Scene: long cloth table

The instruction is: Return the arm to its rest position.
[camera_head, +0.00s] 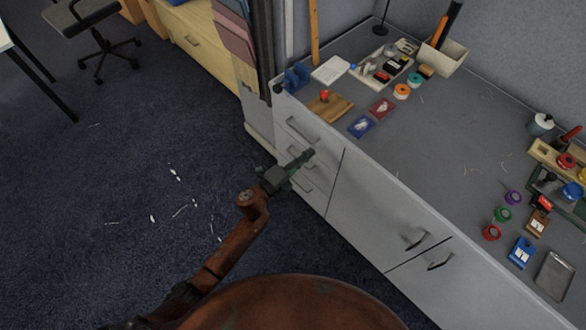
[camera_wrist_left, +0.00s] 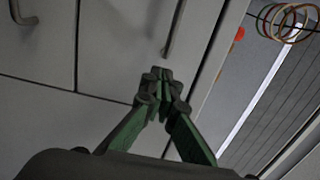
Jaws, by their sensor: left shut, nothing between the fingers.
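My left gripper (camera_head: 303,159) is in front of the drawer unit at the near-left end of the grey counter (camera_head: 440,130). Its orange-brown arm comes up from the lower left. In the left wrist view the left gripper (camera_wrist_left: 158,76) has its dark fingertips together with nothing between them. The fingertips show close to a bar handle (camera_wrist_left: 174,30) in the picture. Whether they touch it, I cannot tell. My right gripper is not in view.
The grey cabinet (camera_head: 375,215) has several handles. On the counter are a wooden block (camera_head: 330,106), a blue packet (camera_head: 361,127), a parts tray (camera_head: 372,76) and a metal tray (camera_head: 555,276). White scraps (camera_head: 180,210) lie on the dark carpet, which is open at left.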

